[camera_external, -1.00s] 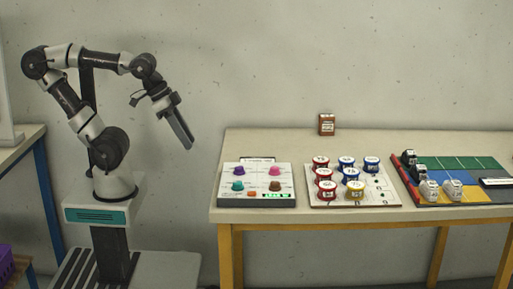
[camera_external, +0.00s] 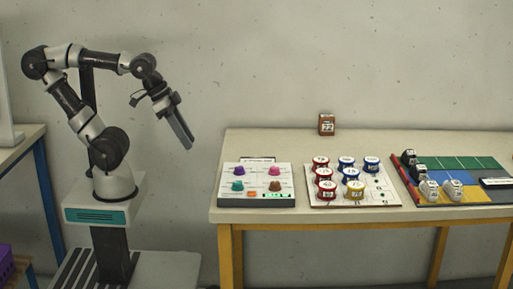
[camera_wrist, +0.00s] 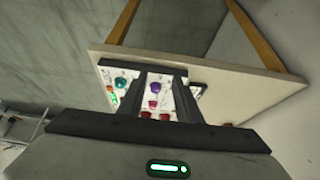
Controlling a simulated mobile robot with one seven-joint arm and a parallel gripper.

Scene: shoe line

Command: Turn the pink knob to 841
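The pink knob (camera_external: 274,171) is at the back right of a white control panel (camera_external: 287,186) on the table. A purple knob (camera_external: 239,171), a teal knob (camera_external: 238,185) and a brown knob (camera_external: 275,186) share the panel. A small green display (camera_external: 276,196) sits at its front right; its digits are too small to read. My gripper (camera_external: 189,146) is in the air left of the panel, apart from it, pointing down.
Right of the panel, a white board (camera_external: 384,194) holds red, blue and yellow-lidded containers. Further right is a coloured mat (camera_external: 480,163) with black and white items. A small brown box (camera_external: 327,125) stands at the table's back. The space above the panel is clear.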

